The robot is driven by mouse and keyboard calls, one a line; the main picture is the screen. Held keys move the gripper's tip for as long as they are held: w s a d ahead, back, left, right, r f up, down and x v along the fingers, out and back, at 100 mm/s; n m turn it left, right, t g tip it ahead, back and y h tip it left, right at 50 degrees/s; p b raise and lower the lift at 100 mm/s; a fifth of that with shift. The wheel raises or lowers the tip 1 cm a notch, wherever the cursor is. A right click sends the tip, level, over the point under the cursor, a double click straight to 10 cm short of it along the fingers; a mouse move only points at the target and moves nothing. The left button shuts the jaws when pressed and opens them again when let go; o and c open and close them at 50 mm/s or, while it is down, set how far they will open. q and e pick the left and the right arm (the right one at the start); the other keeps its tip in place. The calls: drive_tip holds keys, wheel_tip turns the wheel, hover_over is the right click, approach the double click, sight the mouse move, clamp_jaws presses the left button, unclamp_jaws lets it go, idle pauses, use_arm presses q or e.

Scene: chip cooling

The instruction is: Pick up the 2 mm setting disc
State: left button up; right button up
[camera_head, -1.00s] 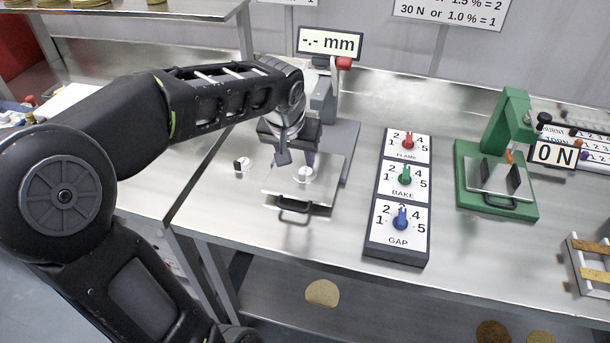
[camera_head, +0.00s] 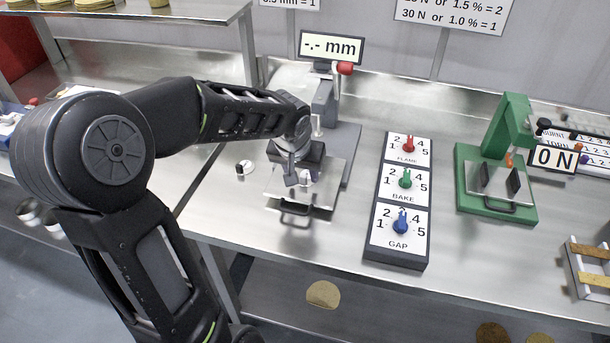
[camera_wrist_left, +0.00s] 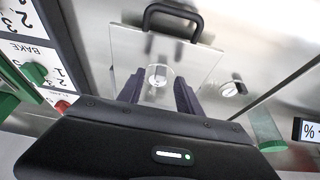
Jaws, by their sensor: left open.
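A small pale setting disc with an upright grip (camera_head: 305,177) stands on the plate (camera_head: 322,193) of the thickness gauge. It also shows in the left wrist view (camera_wrist_left: 160,76), on the clear plate (camera_wrist_left: 130,45). My left gripper (camera_wrist_left: 158,93) is open, with its dark fingers on either side of this disc. In the head view my left gripper (camera_head: 297,168) is low over the plate and partly hides the disc. A second small disc with a black mark (camera_head: 244,167) lies on the bench to the left. I cannot read a thickness on either disc. My right gripper is out of view.
The gauge's display (camera_head: 331,47) reads "-.- mm". A dial panel (camera_head: 397,257) and a green press (camera_head: 505,150) stand to the right. A black handle (camera_head: 295,209) sticks out at the plate's front. Bare bench lies between plate and dial panel.

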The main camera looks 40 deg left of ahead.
use_arm(q)
drive_tip(key=shift+x, duration=0.75)
drive_tip(key=shift+c, duration=0.2)
clamp_jaws()
